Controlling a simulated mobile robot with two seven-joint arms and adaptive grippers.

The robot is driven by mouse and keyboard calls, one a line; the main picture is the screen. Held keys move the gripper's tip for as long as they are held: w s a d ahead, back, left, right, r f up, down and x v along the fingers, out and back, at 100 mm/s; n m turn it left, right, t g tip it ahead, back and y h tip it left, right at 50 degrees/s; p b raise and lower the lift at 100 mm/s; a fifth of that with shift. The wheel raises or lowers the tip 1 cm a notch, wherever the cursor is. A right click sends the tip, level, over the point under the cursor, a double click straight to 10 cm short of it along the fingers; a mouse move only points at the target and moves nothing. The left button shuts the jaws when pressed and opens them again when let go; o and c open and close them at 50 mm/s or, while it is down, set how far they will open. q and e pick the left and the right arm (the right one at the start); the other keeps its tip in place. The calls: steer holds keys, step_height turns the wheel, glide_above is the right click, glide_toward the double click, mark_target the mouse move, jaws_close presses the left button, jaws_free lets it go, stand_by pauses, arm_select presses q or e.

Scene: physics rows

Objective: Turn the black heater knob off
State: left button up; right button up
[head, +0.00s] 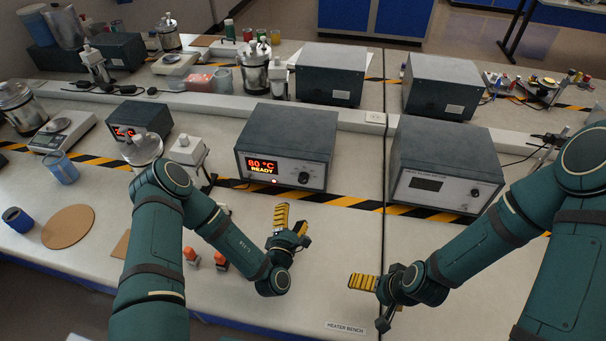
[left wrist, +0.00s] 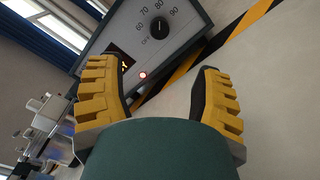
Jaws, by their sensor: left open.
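The heater (head: 285,140) is a dark grey box with a light front panel, and its lit display (head: 262,166) reads 80 °C READY. Its black knob (head: 304,178) sits at the right of the panel. In the left wrist view the knob (left wrist: 159,28) shows beyond the fingers, ringed by a scale from OFF through 60 to 90. A red lamp (left wrist: 143,75) glows below it. My left gripper (head: 291,224) is open and empty, in front of the panel and apart from the knob. My right gripper (head: 368,284) is over the bench front, its finger gap unclear.
A second grey box (head: 445,168) with a dark display stands right of the heater. A white stand (head: 189,152) is on its left. A black-and-yellow stripe (head: 345,201) runs along the bench. Orange-topped items (head: 191,256) lie by my left arm. The bench front near the label (head: 345,327) is clear.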

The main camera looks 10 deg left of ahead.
mark_target(302, 181)
arm_select(q)
steer(key=w, duration=1.3)
steer(key=shift+w+b, duration=0.35)
jaws_close()
